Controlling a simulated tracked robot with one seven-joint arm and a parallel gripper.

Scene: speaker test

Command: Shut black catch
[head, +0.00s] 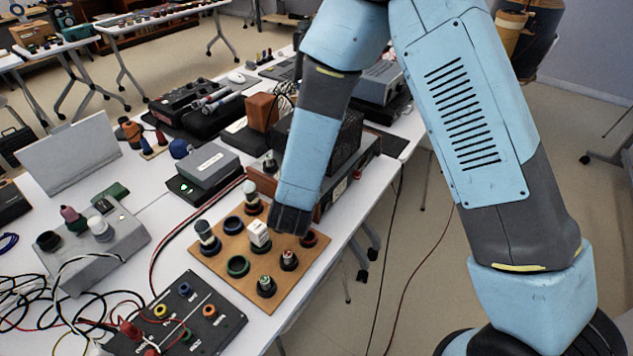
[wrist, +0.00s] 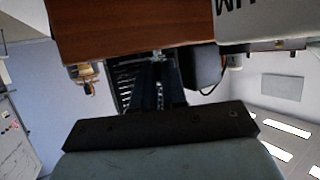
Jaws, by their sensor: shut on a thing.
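My gripper (head: 291,221) is low over the right part of a brown board with several knobs, near the front of a dark cased unit (head: 336,190). In the wrist view my gripper's dark fingers (wrist: 158,78) are close together and reach toward the lower edge of a brown wooden block (wrist: 130,25). A small pale metal part (wrist: 158,56) shows at the fingertips. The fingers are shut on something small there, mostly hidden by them. I cannot make out the black catch for certain in either view, nor whether it is open or shut.
The brown board (head: 207,262) carries several rings and knobs close to my gripper. A black panel with coloured sockets (head: 190,322) and loose cables lie at its front left. A grey box (head: 208,165) stands behind it. The floor right of the table is mostly clear.

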